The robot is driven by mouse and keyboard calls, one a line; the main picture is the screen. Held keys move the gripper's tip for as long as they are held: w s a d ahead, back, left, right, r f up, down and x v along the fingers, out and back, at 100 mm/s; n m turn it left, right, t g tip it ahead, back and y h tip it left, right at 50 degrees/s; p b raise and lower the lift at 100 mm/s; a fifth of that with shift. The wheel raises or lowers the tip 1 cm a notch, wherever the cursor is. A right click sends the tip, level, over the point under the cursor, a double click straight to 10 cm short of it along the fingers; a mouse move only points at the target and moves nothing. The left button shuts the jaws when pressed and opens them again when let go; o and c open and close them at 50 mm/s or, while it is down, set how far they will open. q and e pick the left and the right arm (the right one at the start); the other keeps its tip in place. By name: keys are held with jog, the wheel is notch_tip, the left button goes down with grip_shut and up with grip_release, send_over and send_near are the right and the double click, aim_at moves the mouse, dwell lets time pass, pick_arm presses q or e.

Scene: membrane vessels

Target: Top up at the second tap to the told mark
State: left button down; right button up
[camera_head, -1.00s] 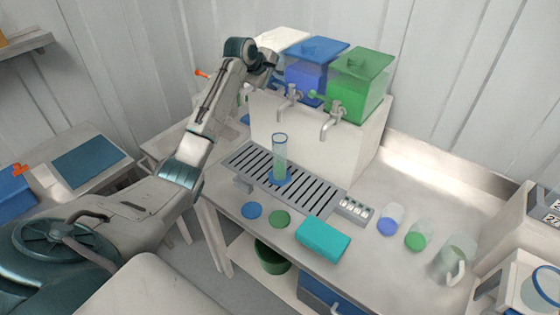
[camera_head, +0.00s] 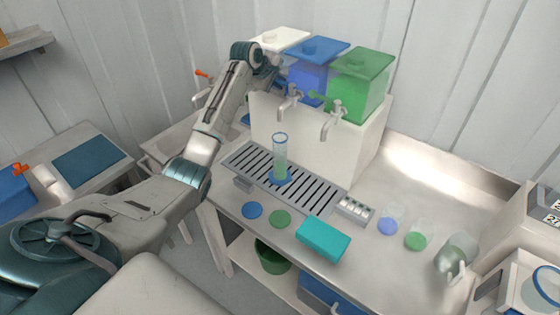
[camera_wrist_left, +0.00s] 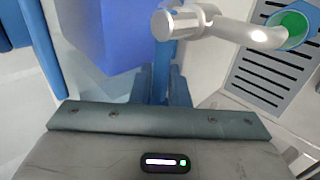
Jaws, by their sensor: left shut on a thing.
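A clear measuring cylinder (camera_head: 280,158) with a blue rim and blue foot stands upright on the slatted drip grille (camera_head: 318,193). It holds greenish liquid; the level against any mark is too small to read. The second tap (camera_head: 289,97) is silver, below the blue tank (camera_head: 312,78), with its spout above the cylinder. In the left wrist view the tap (camera_wrist_left: 185,22) lies just ahead, and the cylinder's rim (camera_wrist_left: 288,30) shows at its spout. My left gripper (camera_wrist_left: 162,88) is shut on the tap's blue lever (camera_wrist_left: 161,62). My right gripper is out of view.
A white tank (camera_head: 280,40) and a green tank (camera_head: 360,85) with its own tap (camera_head: 332,122) flank the blue one. In front lie blue and green discs (camera_head: 280,219) and a teal block (camera_head: 322,239). Small vessels (camera_head: 416,238) and a jug (camera_head: 455,255) stand right.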

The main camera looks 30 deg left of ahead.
pick_arm(q)
jog(key=shift+s+d+n+g+y, duration=0.3)
jog(key=shift+s+n+y, duration=0.35)
jog(key=shift+n+y, duration=0.65)
jog(key=shift+s+d+n+g+y, duration=0.15)
jog(key=shift+s+n+g+y, duration=0.5)
jog(key=shift+n, duration=1.05)
jog(key=shift+s+d+n+g+y, duration=0.2)
jog(key=shift+s+n+y, duration=0.45)
jog(key=shift+n+y, duration=0.8)
dwell(3.5)
